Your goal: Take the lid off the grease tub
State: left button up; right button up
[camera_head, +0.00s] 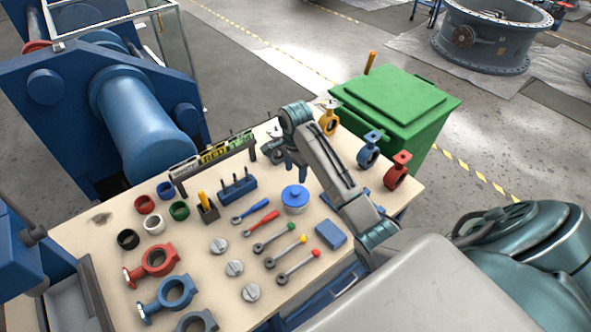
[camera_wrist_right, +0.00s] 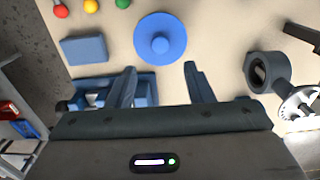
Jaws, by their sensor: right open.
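The grease tub (camera_head: 295,208) stands upright on the workbench, a light short tub with a blue lid (camera_head: 295,193) and a raised knob on top. The lid is on the tub. In the right wrist view the lid (camera_wrist_right: 174,33) shows from above as a blue disc just beyond the fingertips and hides the tub's body. My right gripper (camera_head: 291,163) hangs over the bench behind the tub, apart from the lid. In the wrist view its fingers (camera_wrist_right: 158,66) are spread with nothing between them. My left gripper is out of view.
A blue block (camera_head: 330,233) and levers with coloured knobs (camera_head: 290,240) lie in front of the tub. A blue tool holder (camera_head: 238,189) stands left. A grey valve (camera_wrist_right: 261,70) is near the gripper. Red and blue valves (camera_head: 397,172) stand right. A green bin (camera_head: 395,100) is beyond.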

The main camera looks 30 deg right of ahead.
aim_at(295, 191)
jog(key=shift+f+b, duration=2.85)
jog(key=shift+b, duration=0.6)
jog(key=shift+f, duration=0.15)
jog(key=shift+f+p, duration=0.45)
jog(key=shift+f, duration=1.05)
grip_shut()
